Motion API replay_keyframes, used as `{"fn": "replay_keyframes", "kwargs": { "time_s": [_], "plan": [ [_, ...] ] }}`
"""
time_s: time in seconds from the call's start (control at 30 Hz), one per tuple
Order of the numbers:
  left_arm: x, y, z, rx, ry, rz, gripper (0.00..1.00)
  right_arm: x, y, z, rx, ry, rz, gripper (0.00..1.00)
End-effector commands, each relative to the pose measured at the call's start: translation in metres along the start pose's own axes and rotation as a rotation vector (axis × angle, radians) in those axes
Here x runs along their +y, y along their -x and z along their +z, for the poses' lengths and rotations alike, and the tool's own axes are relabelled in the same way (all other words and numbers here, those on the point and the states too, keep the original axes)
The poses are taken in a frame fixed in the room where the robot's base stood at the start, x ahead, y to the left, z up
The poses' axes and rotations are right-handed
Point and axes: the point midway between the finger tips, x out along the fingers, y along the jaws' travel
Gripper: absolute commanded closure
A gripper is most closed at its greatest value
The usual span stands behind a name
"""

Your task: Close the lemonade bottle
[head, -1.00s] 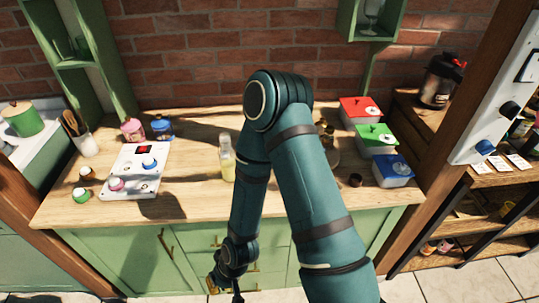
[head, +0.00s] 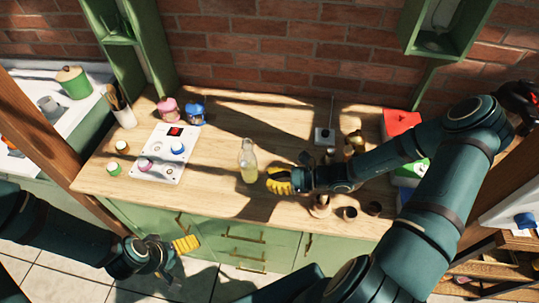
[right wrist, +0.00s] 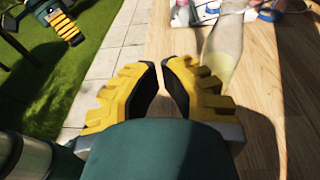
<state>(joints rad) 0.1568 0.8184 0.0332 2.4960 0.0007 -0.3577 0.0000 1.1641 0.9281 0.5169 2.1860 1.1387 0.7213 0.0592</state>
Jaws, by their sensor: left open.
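The lemonade bottle (head: 247,166) stands upright on the wooden worktop (head: 215,192), clear glass with pale yellow liquid. I cannot make out a cap on its neck. My right gripper (head: 276,181) is low over the worktop, just right of the bottle and apart from it. In the right wrist view its yellow fingers (right wrist: 162,66) lean together with a narrow gap at the tips; I see nothing between them. The bottle (right wrist: 224,45) shows there beyond the right finger. My left gripper (head: 187,244) is open and empty in front of the cabinets.
Pink (head: 168,109) and blue (head: 195,112) jars stand behind. Small brown pots (head: 350,213) stand right of my right gripper. A red box (head: 400,122) is at the back right.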

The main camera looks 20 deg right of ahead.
Motion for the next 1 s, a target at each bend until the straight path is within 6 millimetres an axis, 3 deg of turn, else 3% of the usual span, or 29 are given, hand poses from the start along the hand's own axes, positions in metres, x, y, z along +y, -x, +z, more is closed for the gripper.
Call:
{"fn": "replay_keyframes", "kwargs": {
  "time_s": [0.1, 0.27, 0.8, 1.0],
  "plan": [
    [0.001, 0.003, -0.001, 0.001, 0.001, 0.0, 0.04, -0.013, 0.009, 0.008, -0.041, -0.031, -0.057, 1.0],
    [-0.002, -0.003, 0.0, 0.001, 0.002, 0.0, 0.04, -0.015, 0.005, 0.004, -0.051, -0.036, -0.066, 1.0],
    [-0.018, -0.05, 0.006, 0.003, 0.003, -0.008, 0.04, -0.017, -0.047, -0.023, -0.048, -0.035, -0.063, 1.0],
    [-0.016, -0.046, 0.005, 0.003, 0.003, -0.008, 0.04, -0.018, -0.067, -0.017, -0.048, -0.034, -0.062, 1.0]
  ]
}}
